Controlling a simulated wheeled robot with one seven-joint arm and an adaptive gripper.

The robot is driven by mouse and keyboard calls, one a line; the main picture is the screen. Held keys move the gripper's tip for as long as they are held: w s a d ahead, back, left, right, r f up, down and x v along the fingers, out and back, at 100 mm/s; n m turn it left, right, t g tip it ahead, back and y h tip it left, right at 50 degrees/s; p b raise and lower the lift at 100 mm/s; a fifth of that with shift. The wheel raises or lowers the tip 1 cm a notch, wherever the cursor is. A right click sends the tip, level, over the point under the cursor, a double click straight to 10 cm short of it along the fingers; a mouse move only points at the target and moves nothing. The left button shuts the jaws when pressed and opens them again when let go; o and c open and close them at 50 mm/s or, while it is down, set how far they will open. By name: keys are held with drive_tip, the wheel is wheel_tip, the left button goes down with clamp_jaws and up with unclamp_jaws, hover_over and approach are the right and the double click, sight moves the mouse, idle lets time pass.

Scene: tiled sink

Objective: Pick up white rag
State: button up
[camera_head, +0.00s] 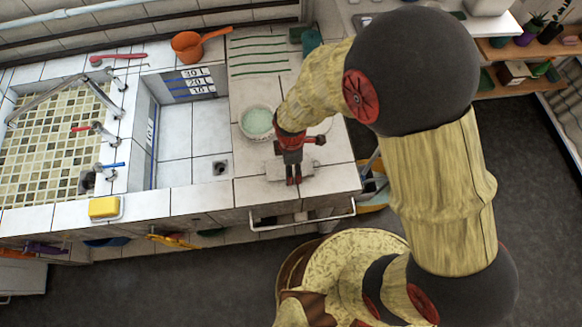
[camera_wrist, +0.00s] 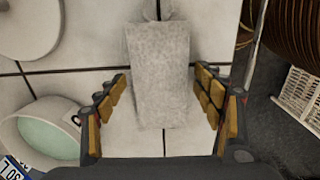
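The white rag (camera_wrist: 160,75) lies on the white tiled counter, a greyish-white folded strip in the wrist view. In the head view the rag (camera_head: 274,171) shows beside my gripper (camera_head: 293,181), partly hidden under it. In the wrist view my gripper (camera_wrist: 163,108) is open, with one finger to the left of the rag and one to its right. The fingers do not touch the rag. The gap between them is wider than the rag. In the head view my gripper is above the counter near its front edge. The exact height above the rag is hard to tell.
A white bowl with pale green contents (camera_head: 257,122) stands close behind my gripper; it also shows in the wrist view (camera_wrist: 42,132). A metal rail (camera_head: 300,219) runs along the counter front. A yellow sponge (camera_head: 104,207) lies left, beyond the sink basin (camera_head: 190,130). An orange dipper (camera_head: 188,47) is at the back.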

drive_tip(key=c, duration=1)
drive_tip(key=shift+c, duration=0.6)
